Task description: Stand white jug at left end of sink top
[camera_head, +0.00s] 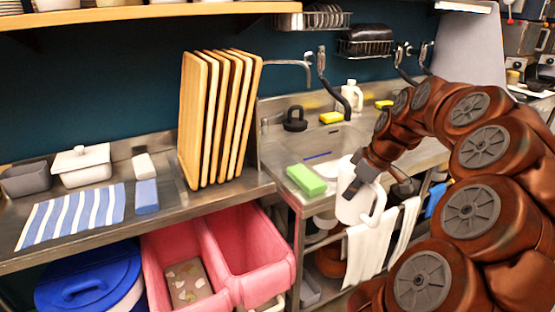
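The white jug (347,206) is upright, at the front edge of the sink top (276,166), with its handle on the right side. My gripper (352,190) is at the jug's upper part, its dark fingers against it, and looks shut on it. The jug's base shows in front of the sink top's edge, with no support visible under it. The fingers hide part of the jug's upper body.
A green sponge (306,180) lies on the sink top's left front. A black object (295,121), yellow sponge (331,117) and white bottle (352,95) stand behind the basin. Upright wooden boards (191,120) stand just left. White towels (368,245) hang below. Pink bins (252,245) stand below left.

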